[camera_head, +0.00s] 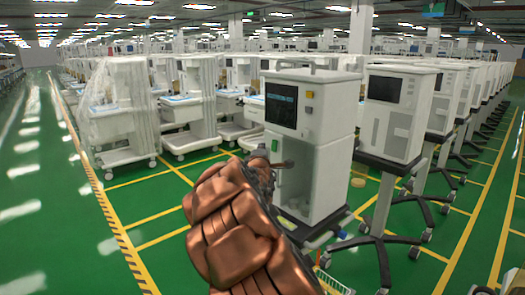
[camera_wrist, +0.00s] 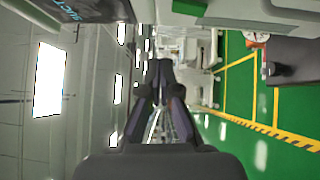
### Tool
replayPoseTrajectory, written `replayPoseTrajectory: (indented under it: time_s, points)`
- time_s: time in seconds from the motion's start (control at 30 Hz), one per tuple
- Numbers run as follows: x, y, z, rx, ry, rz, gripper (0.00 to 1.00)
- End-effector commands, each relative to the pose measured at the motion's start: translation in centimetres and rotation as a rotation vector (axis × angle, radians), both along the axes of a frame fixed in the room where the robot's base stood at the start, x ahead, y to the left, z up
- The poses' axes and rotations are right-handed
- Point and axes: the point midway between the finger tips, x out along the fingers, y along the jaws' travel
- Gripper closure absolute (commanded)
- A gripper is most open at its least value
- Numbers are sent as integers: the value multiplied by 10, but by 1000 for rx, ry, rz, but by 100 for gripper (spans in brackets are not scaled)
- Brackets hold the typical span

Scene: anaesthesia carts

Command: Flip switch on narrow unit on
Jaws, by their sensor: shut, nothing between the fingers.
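A white upright unit (camera_head: 330,150) stands at the centre of the head view, with a dark screen (camera_head: 281,104) on its front. Small yellow and blue controls (camera_head: 309,96) sit beside the screen; I cannot tell which is the switch or its position. A slimmer white unit (camera_head: 397,105) on a wheeled stand is to its right. I cannot tell which is the narrow unit. My gripper (camera_head: 284,163) is in front of the central unit, below its screen, partly hidden by my copper arm. In the wrist view my gripper (camera_wrist: 160,72) is shut and empty, its fingertips together.
Wrapped carts (camera_head: 120,110) stand at left, and rows of similar units fill the back. The green floor (camera_head: 60,215) with yellow lines is clear at left. Wheeled stand legs (camera_head: 385,240) spread at right. The wrist view is turned sideways, with ceiling lights (camera_wrist: 49,80) at left.

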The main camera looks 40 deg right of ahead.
Motion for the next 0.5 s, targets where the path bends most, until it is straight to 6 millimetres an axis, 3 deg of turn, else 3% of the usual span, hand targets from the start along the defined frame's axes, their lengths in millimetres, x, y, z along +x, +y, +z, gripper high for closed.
replayPoseTrajectory:
  time_s: [0.2, 0.5]
  points:
    - [-16, 16, 2, -3, 1, 0, 100]
    - [-24, 26, 4, -2, 1, 1, 100]
